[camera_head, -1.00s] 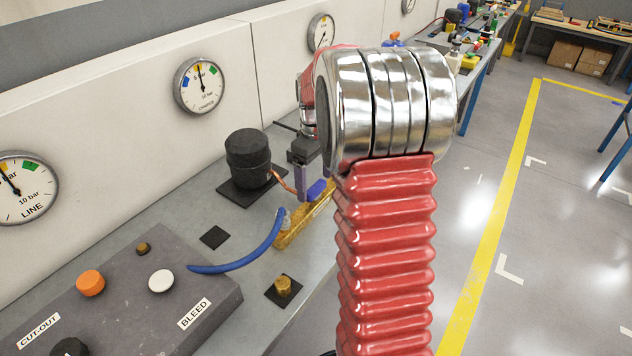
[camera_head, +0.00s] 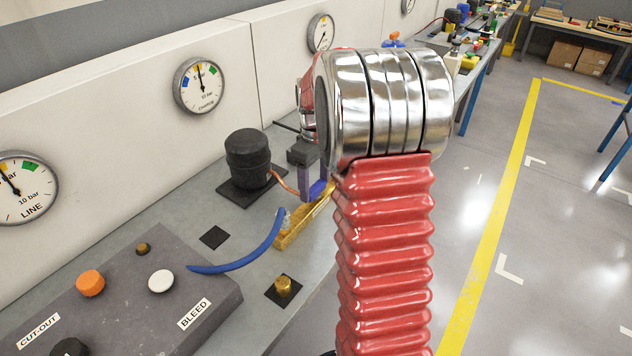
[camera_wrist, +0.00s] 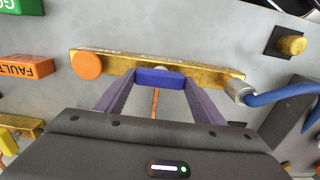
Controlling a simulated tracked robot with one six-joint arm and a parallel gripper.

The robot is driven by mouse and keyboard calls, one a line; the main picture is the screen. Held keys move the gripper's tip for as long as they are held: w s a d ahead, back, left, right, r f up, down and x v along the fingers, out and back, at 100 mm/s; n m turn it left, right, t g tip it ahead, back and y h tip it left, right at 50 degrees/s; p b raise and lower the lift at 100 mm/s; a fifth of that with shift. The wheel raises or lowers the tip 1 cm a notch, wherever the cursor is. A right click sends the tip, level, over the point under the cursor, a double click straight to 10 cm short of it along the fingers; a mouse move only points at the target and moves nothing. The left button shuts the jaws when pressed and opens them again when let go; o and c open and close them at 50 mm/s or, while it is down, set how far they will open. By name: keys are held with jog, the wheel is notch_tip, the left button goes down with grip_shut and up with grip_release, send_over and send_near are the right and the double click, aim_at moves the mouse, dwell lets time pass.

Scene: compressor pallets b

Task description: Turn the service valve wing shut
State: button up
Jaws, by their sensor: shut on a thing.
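The blue service valve wing (camera_wrist: 160,78) sits on a brass bar (camera_wrist: 222,76) in the wrist view, its long side running roughly along the bar. My gripper (camera_wrist: 160,81) has its two purple fingers at the wing's two ends and is shut on it. In the head view the wing (camera_head: 318,189) shows beside my gripper's finger, partly hidden behind my red arm. The bar (camera_head: 290,234) lies on the grey bench, with a blue hose (camera_head: 245,262) joined to its near end.
A black cylinder (camera_head: 247,160) with a copper pipe stands left of the bar. A brass knob (camera_head: 283,287) and a grey control box (camera_head: 130,290) are nearer. An orange FAULT block (camera_wrist: 25,69) and a green block (camera_wrist: 22,7) lie left in the wrist view. Gauges line the wall panel.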

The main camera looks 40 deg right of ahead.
jog(key=shift+d, duration=0.15)
jog(key=shift+m, duration=0.3)
jog(key=m, duration=0.3)
jog(key=shift+m, duration=0.4)
jog(key=m, duration=0.4)
jog(key=shift+m, duration=0.3)
jog(key=m, duration=0.4)
jog(key=shift+m, duration=0.3)
jog(key=shift+w+m, duration=0.1)
jog(key=shift+m, duration=2.1)
jog(key=shift+a, duration=0.2)
jog(key=o, duration=1)
jog(key=shift+o, duration=0.2)
